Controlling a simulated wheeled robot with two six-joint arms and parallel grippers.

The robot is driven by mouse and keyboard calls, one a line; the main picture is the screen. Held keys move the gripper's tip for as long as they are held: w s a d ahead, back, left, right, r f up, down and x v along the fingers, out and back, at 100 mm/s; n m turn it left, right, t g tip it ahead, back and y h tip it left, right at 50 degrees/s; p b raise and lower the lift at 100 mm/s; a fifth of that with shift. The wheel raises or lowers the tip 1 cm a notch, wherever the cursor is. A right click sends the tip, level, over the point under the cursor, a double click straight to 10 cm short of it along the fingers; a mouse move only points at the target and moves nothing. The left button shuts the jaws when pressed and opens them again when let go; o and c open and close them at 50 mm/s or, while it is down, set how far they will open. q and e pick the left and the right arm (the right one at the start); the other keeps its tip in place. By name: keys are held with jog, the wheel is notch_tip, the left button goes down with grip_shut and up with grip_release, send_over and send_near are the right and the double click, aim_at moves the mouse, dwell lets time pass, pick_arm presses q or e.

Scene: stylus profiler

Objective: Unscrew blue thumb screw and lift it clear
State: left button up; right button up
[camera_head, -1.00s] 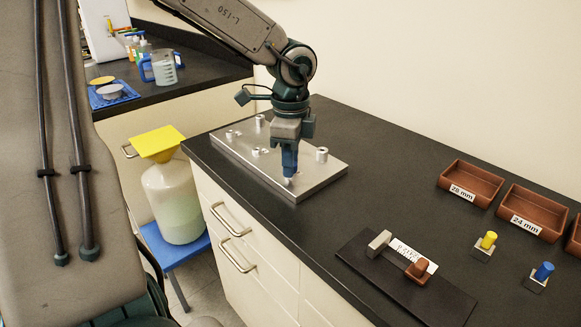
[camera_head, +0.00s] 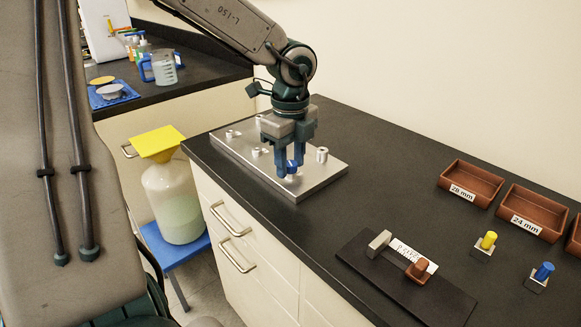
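A blue thumb screw (camera_head: 292,166) stands at the near part of the silver metal plate (camera_head: 318,188) on the black counter. My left gripper (camera_head: 290,172) comes down from above, its two teal fingers on either side of the screw's blue head. The head seems to fill most of the gap, but I cannot tell whether the fingers press on it. The screw's lower part and its hole are hard to make out. My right gripper is out of view.
Several silver posts, one at the plate's right (camera_head: 322,155), stand around the gripper. To the right are a dark board (camera_head: 445,300), a yellow-topped piece (camera_head: 488,241), another blue-topped piece (camera_head: 543,272) and brown trays (camera_head: 470,182). The counter between plate and board is clear.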

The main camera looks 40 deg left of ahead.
pick_arm(q)
jog(key=m, duration=1.4)
jog(key=shift+m, duration=0.4)
jog(key=m, duration=0.6)
jog(key=shift+m, duration=0.4)
jog(key=m, duration=0.7)
jog(key=shift+m, duration=0.4)
jog(key=shift+c, duration=0.2)
